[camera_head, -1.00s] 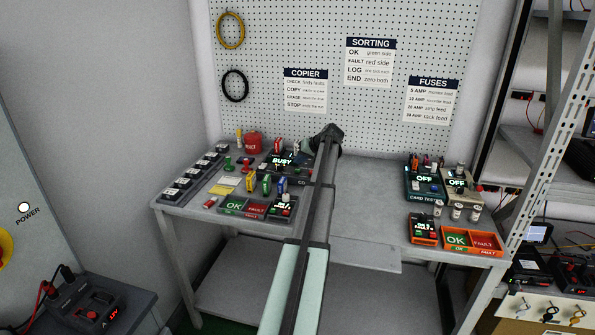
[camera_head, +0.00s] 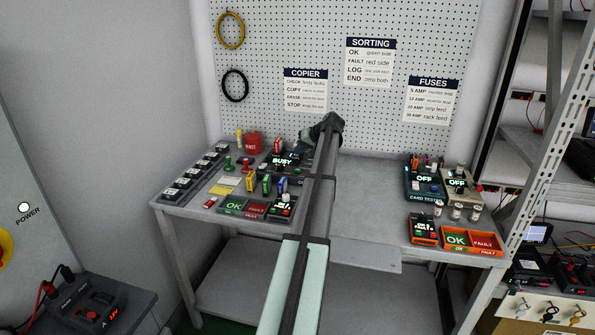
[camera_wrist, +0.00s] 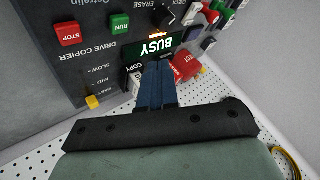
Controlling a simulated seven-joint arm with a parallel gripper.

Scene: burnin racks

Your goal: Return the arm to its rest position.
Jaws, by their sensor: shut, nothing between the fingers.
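My arm reaches across the workbench from the lower middle of the head view. My gripper (camera_wrist: 158,85) shows in the wrist view with its blue fingers together and nothing between them. The fingertips are in front of the drive copier (camera_wrist: 85,75), just below its lit BUSY display (camera_wrist: 158,45) in that picture. I cannot tell whether they touch the copier. In the head view the BUSY display (camera_head: 282,160) is lit to the left of my wrist, which partly hides the area behind it.
OK and FAULT bins (camera_head: 232,207) stand at the bench's front left, near my arm. Orange-edged OK and FAULT bins (camera_head: 470,243) and the card tester (camera_head: 425,187) stand at right. The bench right of my arm (camera_head: 370,195) is mostly clear. A pegboard (camera_head: 290,40) rises behind.

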